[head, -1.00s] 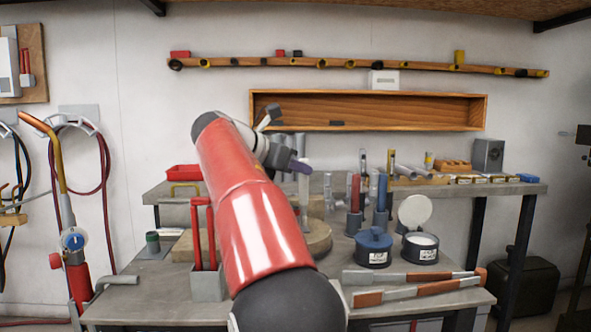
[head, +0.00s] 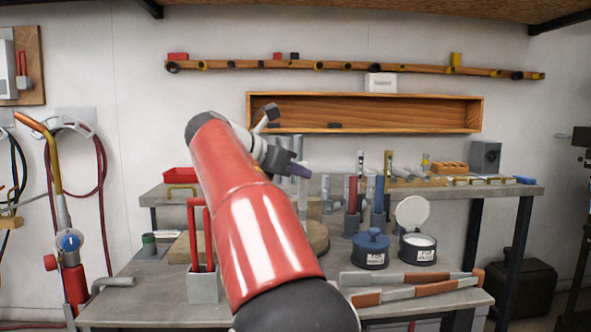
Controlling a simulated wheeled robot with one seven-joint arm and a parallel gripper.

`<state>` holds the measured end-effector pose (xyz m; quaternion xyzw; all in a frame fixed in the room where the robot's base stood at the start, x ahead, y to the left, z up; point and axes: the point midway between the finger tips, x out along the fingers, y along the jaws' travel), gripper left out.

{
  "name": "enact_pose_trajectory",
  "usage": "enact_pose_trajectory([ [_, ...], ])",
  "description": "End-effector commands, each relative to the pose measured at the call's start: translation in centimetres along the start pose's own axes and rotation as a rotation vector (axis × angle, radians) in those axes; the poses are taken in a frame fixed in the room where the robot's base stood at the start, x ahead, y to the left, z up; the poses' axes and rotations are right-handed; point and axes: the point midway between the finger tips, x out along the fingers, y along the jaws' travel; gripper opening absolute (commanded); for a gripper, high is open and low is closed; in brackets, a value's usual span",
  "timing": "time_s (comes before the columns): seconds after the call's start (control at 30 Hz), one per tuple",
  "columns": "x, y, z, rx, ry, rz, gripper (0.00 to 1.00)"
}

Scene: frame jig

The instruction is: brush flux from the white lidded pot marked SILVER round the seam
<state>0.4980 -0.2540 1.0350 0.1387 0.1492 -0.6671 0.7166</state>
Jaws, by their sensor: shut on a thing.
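The open pot (head: 418,255) stands at the right of the bench, dark-sided, with white contents and a label too small to read surely. Its white lid (head: 412,212) stands raised at its back. A closed blue lidded pot (head: 371,252) stands just left of it. My gripper (head: 290,166) is beyond my red arm, left of both pots and above the bench. It is shut on a thin dark purple thing (head: 301,171), mostly hidden; I cannot tell whether it is a brush. A pale upright tube (head: 302,195) shows just below it. The seam cannot be made out.
Red and blue handled tools (head: 379,200) stand in holders behind the pots. Two long orange-handled tools (head: 415,290) lie along the front right. A red-handled tool in a grey holder (head: 202,286) stands front left.

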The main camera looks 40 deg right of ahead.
Motion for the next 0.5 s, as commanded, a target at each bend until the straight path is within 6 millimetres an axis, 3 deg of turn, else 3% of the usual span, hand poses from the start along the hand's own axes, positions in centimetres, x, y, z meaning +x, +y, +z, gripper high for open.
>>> enact_pose_trajectory([
  [0.5,1.3,2.1,0.5,-0.001,0.0,-0.001,0.0],
])
